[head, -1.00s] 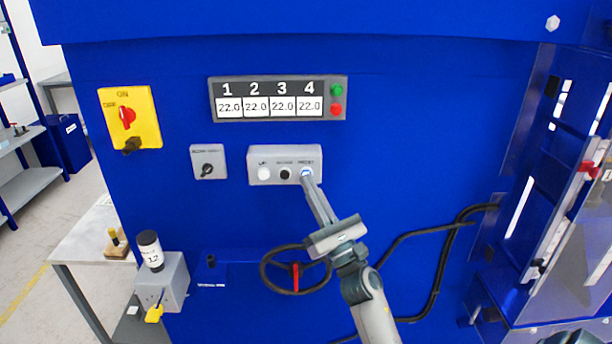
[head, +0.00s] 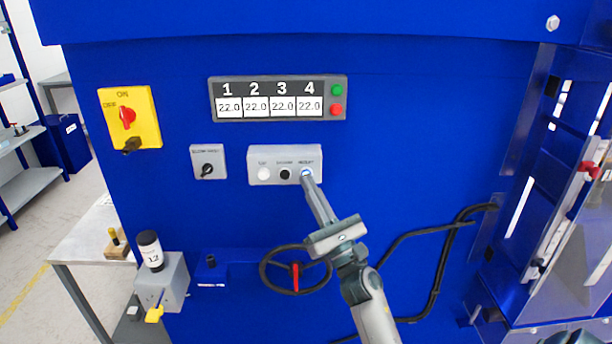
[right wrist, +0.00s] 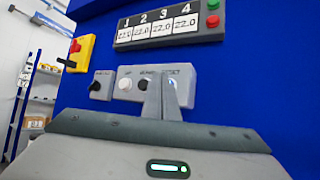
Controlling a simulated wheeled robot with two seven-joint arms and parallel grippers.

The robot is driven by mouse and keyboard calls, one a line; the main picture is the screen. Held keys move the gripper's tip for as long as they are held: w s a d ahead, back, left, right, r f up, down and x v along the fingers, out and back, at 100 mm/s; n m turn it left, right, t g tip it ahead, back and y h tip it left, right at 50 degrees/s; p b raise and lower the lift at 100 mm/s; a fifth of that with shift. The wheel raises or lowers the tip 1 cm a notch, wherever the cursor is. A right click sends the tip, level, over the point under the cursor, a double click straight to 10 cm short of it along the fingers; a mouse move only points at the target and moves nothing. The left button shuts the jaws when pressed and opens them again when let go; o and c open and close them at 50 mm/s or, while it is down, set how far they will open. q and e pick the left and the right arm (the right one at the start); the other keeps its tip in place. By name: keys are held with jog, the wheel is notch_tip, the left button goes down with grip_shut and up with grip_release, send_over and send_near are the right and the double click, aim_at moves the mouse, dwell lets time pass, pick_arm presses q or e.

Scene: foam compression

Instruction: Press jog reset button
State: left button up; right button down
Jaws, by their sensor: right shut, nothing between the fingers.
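The grey jog button box (head: 272,180) is on the blue machine front, with a white button (head: 264,173) at left, a black one (head: 285,174) in the middle and a blue-ringed one, the reset button (head: 306,172), at right. My right gripper (head: 309,182) is shut and empty, its fingertips at the reset button, overlapping its lower edge. I cannot tell whether they press it. In the right wrist view the fingers (right wrist: 162,97) stand in front of the box (right wrist: 187,76) and hide part of its right side. My left gripper is not in view.
Above is a display panel (head: 277,98) with green and red buttons. A selector switch box (head: 208,162) and a yellow rotary switch (head: 130,117) are at left. A handwheel (head: 272,275) and black cables (head: 440,231) are below. The blue face around the box is clear.

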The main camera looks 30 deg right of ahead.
jog(key=shift+w, duration=0.1)
jog(key=shift+w+d, duration=0.25)
jog(key=shift+s, duration=0.1)
dwell(0.5)
jog(key=shift+s+a+b, duration=0.2)
jog(key=shift+b, duration=0.15)
jog(key=s+a, duration=0.3)
jog(key=s, duration=0.2)
dwell(0.7)
